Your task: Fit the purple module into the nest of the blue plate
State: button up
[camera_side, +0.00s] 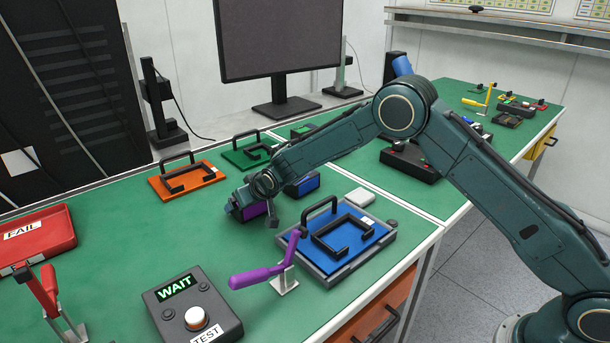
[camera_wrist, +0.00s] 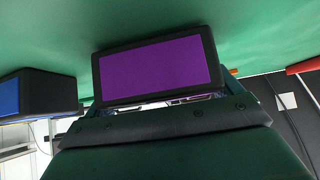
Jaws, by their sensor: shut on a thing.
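The purple module (camera_side: 256,211) is a dark box with a purple face. My gripper (camera_side: 249,205) is shut on it, left of the blue plate; the gap to the table cannot be judged. In the wrist view the purple module (camera_wrist: 160,70) fills the middle, with its purple face towards the camera; the fingertips are hidden there. The blue plate (camera_side: 376,238) lies in a grey fixture (camera_side: 330,279) at centre right. It carries a raised black handle and a black nest frame (camera_side: 343,247). The nest looks empty, with blue showing inside it.
A blue module (camera_side: 308,185) stands behind my gripper, also in the wrist view (camera_wrist: 38,95). A purple clamp lever (camera_side: 258,277) stands at the fixture's front left. Orange (camera_side: 160,189) and green (camera_side: 233,157) plates lie behind. A WAIT box (camera_side: 190,305) is in front. Left-centre table is clear.

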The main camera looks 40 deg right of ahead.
jog(key=shift+f, duration=0.15)
jog(key=o, duration=0.8)
jog(key=shift+v, duration=6.9)
jog(key=shift+s+d+f, duration=0.1)
jog(key=shift+d, duration=0.05)
